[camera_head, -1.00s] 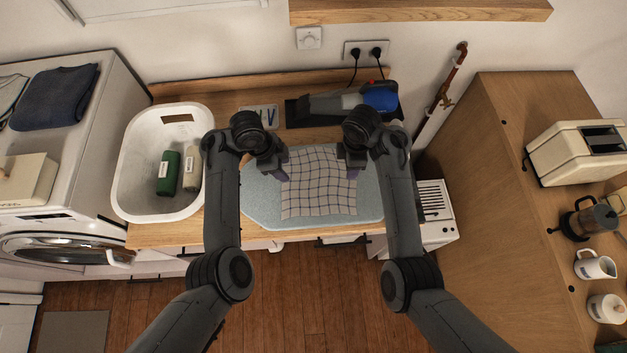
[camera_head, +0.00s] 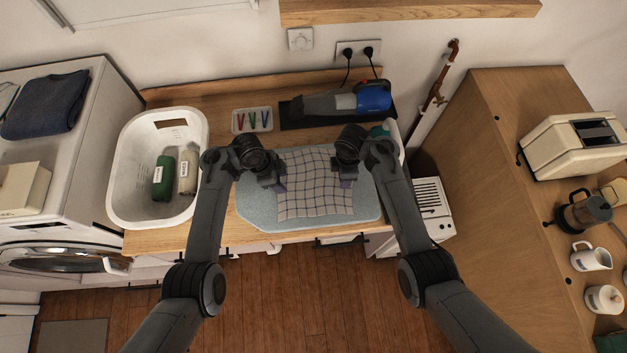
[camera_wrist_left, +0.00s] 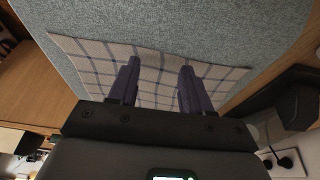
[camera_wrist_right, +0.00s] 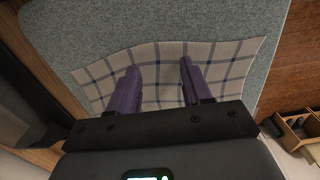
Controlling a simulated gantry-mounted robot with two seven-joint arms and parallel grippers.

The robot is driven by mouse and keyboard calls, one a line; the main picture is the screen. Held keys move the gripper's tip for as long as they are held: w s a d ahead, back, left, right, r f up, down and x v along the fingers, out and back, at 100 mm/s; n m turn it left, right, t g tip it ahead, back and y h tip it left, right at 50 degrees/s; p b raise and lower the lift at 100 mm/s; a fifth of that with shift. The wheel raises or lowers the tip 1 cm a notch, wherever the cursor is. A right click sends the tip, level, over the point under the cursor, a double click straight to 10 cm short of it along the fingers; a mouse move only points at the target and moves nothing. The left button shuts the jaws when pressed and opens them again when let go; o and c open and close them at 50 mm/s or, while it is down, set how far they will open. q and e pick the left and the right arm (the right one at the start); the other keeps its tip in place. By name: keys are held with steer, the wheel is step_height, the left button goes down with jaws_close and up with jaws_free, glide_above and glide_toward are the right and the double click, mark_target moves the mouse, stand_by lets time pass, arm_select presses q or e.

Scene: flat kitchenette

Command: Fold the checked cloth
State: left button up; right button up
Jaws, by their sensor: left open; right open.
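The checked cloth (camera_head: 316,190), cream with dark lines, lies spread and slightly wavy on a grey-blue pad (camera_head: 258,210). My left gripper (camera_head: 277,187) is at the cloth's left edge, and my right gripper (camera_head: 346,182) is at its right edge. In the left wrist view the open purple fingers (camera_wrist_left: 158,88) are over the cloth (camera_wrist_left: 158,68). In the right wrist view the open fingers (camera_wrist_right: 158,88) are also over the cloth (camera_wrist_right: 150,58). Neither gripper holds anything. Whether the fingertips touch the cloth I cannot tell. The arms hide parts of the pad's back corners.
A white basket (camera_head: 122,190) with a green roll (camera_head: 164,178) and a pale roll (camera_head: 188,172) stands left of the pad. A pen tray (camera_head: 252,120) and a blue-and-grey handheld appliance (camera_head: 340,102) lie behind. The counter's front edge is close to the pad.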

steer(key=shift+f, duration=0.15)
stand_by(0.3)
arm_select(q)
steer(key=shift+f, duration=0.1)
jaws_close()
arm_select(e)
jaws_close()
